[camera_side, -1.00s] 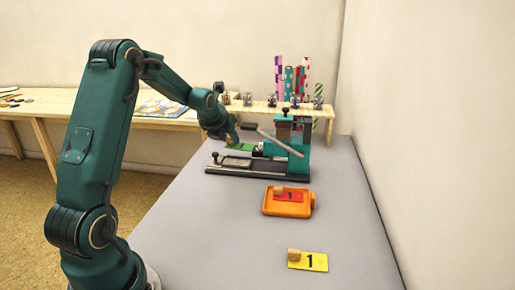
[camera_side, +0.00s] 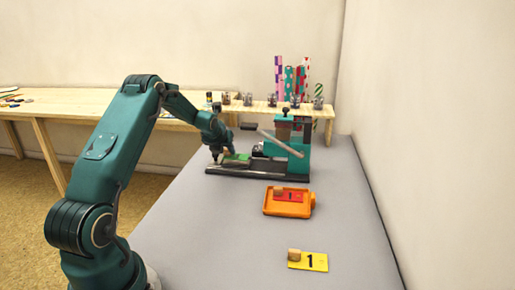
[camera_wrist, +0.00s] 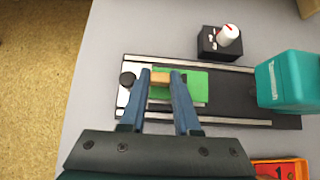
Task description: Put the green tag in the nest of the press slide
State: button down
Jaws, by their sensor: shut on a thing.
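The green tag (camera_wrist: 193,83) has a small wooden block (camera_wrist: 160,78) on its left end. My gripper (camera_wrist: 161,72) is shut on this block, a finger on each side. In the side view the green tag (camera_side: 238,156) lies low over the left part of the press slide (camera_side: 262,174), left of the teal press (camera_side: 299,157). The tag covers most of the nest; a pale strip of the nest edge (camera_wrist: 203,104) shows below it in the wrist view. I cannot tell whether the tag touches the nest floor.
An orange tray (camera_side: 267,210) with a red tag (camera_side: 291,196) sits in front of the press. A yellow tag (camera_side: 314,262) lies nearer on the grey table. A dark box with a white knob (camera_wrist: 229,34) stands just behind the slide. A lever (camera_side: 282,143) juts from the press.

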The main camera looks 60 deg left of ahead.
jog(key=shift+f, duration=0.85)
jog(key=shift+f, duration=0.15)
jog(key=c, duration=0.9)
grip_release()
jog(key=shift+r, duration=0.2)
